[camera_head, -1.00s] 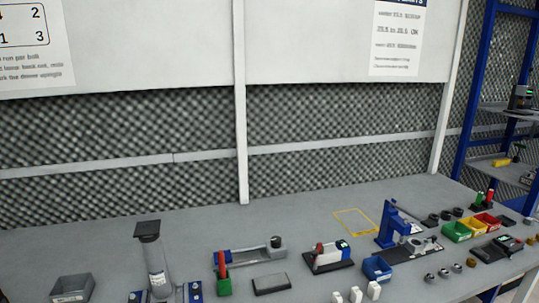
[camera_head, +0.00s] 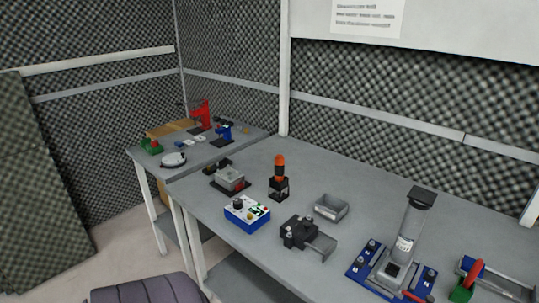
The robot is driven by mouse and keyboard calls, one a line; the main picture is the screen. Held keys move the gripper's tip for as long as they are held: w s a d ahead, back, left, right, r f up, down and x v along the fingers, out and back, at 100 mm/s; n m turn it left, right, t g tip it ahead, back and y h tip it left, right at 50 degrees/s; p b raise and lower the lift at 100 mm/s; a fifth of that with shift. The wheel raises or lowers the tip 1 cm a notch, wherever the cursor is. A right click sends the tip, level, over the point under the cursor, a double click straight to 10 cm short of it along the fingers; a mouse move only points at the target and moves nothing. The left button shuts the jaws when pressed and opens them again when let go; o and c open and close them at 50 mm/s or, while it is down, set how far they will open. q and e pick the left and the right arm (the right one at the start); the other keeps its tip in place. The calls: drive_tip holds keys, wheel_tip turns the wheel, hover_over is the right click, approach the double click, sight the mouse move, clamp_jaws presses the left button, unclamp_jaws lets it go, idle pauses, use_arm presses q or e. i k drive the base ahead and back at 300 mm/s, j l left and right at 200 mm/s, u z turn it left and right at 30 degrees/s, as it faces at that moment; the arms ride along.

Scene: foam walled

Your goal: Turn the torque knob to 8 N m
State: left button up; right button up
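A blue and white box (camera_head: 247,214) stands near the front edge of the bench, left of centre. Its top face has a dark round knob (camera_head: 238,204), a green display (camera_head: 258,209) and a few small controls. It looks like the unit with the torque knob, but its labels and the knob's setting are too small to read. Neither of my grippers is in view.
An orange-topped black tool stand (camera_head: 279,180), a grey bin (camera_head: 331,208), a black clamp-like fixture (camera_head: 299,232) and a clear tube on a blue base (camera_head: 405,240) stand nearby. A dark ribbed object (camera_head: 150,289) is at the bottom left.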

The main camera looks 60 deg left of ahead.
sight(237, 203)
drive_tip(key=u, duration=2)
